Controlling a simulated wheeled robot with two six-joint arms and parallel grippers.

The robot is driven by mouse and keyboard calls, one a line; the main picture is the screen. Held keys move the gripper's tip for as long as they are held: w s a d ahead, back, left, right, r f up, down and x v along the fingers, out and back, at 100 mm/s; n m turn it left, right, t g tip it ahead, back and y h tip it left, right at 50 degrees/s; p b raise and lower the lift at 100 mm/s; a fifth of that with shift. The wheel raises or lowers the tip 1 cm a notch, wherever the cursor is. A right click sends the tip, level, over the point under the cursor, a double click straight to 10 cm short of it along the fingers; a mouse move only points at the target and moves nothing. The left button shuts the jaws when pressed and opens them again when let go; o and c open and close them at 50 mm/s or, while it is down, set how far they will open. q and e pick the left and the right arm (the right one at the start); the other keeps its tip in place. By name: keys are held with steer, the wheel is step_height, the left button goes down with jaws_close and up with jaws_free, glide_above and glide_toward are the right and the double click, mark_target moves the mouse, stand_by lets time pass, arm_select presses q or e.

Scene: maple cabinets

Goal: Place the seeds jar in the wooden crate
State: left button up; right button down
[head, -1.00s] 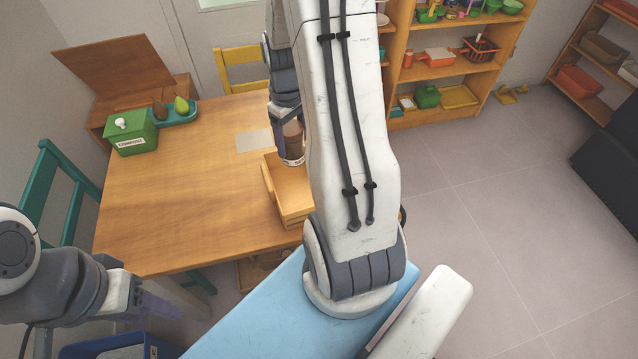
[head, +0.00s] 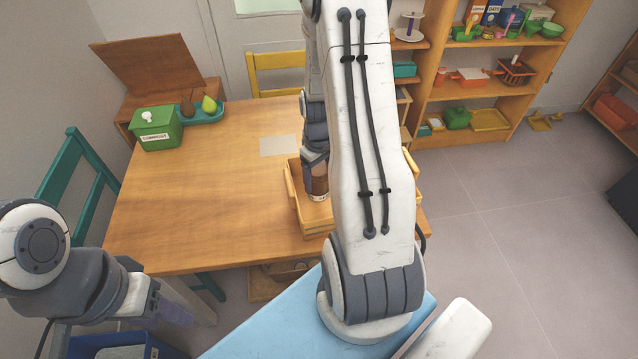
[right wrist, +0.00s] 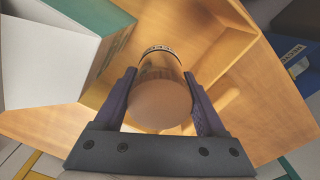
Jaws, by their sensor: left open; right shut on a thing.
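The seeds jar (head: 318,181), brown with a pale lettered band near its lower end, is held in my right gripper (head: 316,160). In the right wrist view the jar (right wrist: 160,100) sits between both fingers, close to upright. It is over or inside the opening of the wooden crate (head: 315,224); I cannot tell whether it touches the crate's floor. My right arm hides the crate's right part in the head view. My left gripper (head: 172,312) is open and empty at lower left, away from the table.
The crate stands on the near right part of the wooden table (head: 200,210). A green compost box (head: 156,128) and a teal tray (head: 205,113) with a pear are at the far left. A pale sheet (head: 279,145) lies behind the crate.

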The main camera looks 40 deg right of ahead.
steer(key=shift+f, duration=1.2)
steer(key=shift+f, duration=0.1)
jaws_free()
step_height(320, 180, up, 12)
steer(key=shift+r, duration=0.15)
steer(key=s+a+r+n, duration=0.2)
steer(key=a, duration=0.6)
steer(key=s+a+r+n, duration=0.1)
steer(key=s+a+r, duration=0.1)
steer(key=a, duration=0.7)
steer(key=s+a+r+n, duration=0.2)
steer(key=a+r, duration=0.1)
steer(key=a, duration=0.5)
steer(key=s+a+r+n+y, duration=0.1)
steer(key=s+a, duration=0.5)
steer(key=s, duration=0.4)
steer(key=shift+n, duration=0.4)
